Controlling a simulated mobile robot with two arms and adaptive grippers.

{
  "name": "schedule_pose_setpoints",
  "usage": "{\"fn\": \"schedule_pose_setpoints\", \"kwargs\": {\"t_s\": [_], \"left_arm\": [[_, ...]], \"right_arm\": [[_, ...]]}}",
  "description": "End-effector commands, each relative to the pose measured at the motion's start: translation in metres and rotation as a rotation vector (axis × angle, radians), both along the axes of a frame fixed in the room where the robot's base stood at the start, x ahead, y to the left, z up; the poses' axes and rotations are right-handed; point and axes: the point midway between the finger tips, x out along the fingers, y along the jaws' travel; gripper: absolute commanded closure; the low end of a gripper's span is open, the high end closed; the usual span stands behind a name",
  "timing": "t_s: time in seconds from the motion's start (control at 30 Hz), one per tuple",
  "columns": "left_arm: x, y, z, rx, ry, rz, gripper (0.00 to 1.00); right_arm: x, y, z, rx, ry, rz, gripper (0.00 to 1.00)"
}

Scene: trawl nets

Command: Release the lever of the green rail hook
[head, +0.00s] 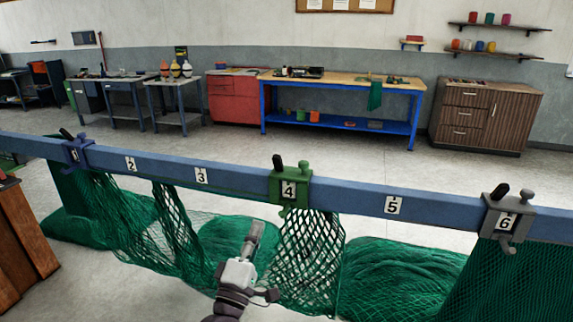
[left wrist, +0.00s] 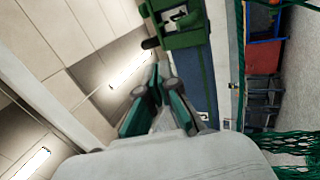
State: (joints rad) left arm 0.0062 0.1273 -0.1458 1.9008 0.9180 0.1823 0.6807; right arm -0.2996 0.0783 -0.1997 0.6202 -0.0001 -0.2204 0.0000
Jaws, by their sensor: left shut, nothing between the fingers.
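The green rail hook (head: 292,202) sits on the blue rail at label 4, with net hanging below it. Its black lever (head: 279,163) stands up at the hook's top left, and a green knob stands at the top right. My left gripper (head: 255,231) is below and left of the hook, apart from it, shut and empty, pointing up. In the left wrist view, the green hook (left wrist: 188,38) is at the top, beyond the shut fingers (left wrist: 160,78). The black lever (left wrist: 150,43) shows at its left edge. My right gripper is not in view.
The blue rail (head: 350,196) crosses the whole head view. A purple-blue hook (head: 77,152) sits at the left and a grey hook (head: 508,214) at label 6. Green nets (head: 400,275) hang and lie around my left arm. Workbenches stand far back.

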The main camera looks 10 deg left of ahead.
Motion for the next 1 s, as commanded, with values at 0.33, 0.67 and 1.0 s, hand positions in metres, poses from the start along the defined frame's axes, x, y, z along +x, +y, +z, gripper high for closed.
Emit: {"fn": "schedule_pose_setpoints", "kwargs": {"t_s": [0.33,0.67,1.0], "left_arm": [[-0.006,0.002,0.026,-0.051,-0.048,-0.013,1.0],[0.009,0.002,0.036,-0.05,-0.048,-0.012,1.0],[0.071,-0.001,0.07,-0.047,-0.047,-0.012,1.0]], "right_arm": [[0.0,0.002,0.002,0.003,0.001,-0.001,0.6],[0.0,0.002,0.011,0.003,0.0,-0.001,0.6],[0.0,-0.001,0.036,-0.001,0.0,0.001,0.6]]}}
